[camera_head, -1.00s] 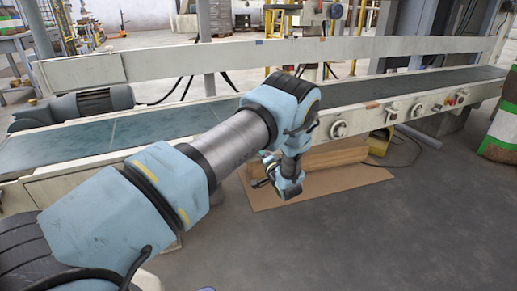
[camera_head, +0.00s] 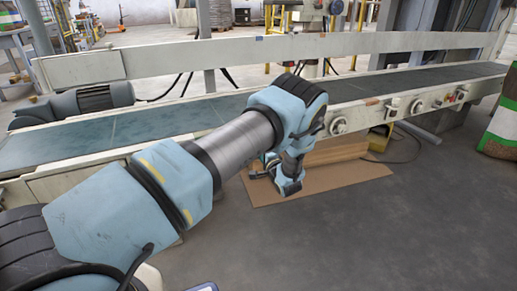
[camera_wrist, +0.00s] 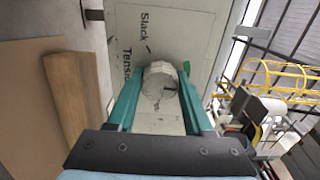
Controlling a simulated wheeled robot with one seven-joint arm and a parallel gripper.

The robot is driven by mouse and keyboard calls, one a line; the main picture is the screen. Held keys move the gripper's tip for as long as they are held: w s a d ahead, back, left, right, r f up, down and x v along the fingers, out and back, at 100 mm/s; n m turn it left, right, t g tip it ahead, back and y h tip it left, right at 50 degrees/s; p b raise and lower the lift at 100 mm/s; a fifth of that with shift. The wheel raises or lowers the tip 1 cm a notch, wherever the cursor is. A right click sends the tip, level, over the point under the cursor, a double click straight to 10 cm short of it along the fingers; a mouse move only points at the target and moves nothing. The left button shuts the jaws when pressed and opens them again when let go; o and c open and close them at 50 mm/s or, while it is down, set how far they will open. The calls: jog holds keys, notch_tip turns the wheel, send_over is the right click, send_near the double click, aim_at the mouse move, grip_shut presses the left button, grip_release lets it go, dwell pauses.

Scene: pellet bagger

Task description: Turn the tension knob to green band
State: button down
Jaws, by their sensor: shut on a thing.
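The tension knob (camera_wrist: 158,90), a pale round faceted knob, sits on a pale panel (camera_wrist: 190,25) in the wrist view. The panel has dark lettering; "Slack" is readable, and another word starting "Tens" is partly covered. My gripper (camera_wrist: 160,76) has its two teal fingers closed on opposite sides of the knob. A small dark mark is on the panel near the knob. In the head view my gripper is at the conveyor's near side, largely behind my arm, and this knob is hidden there.
The conveyor (camera_head: 190,118) runs across the head view. Another round knob (camera_head: 338,127) and several small controls are on its side rail to the right. A flat cardboard sheet (camera_head: 330,178) lies on the floor beneath. A filled bag (camera_head: 500,125) stands at far right. Open floor lies in front.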

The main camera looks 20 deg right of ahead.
jog(key=shift+a+f, duration=0.1)
jog(key=shift+f, duration=0.05)
jog(key=shift+c, duration=1.5)
grip_release()
jog(key=s+p, duration=0.2)
jog(key=s, duration=0.9)
jog(key=shift+p, duration=0.3)
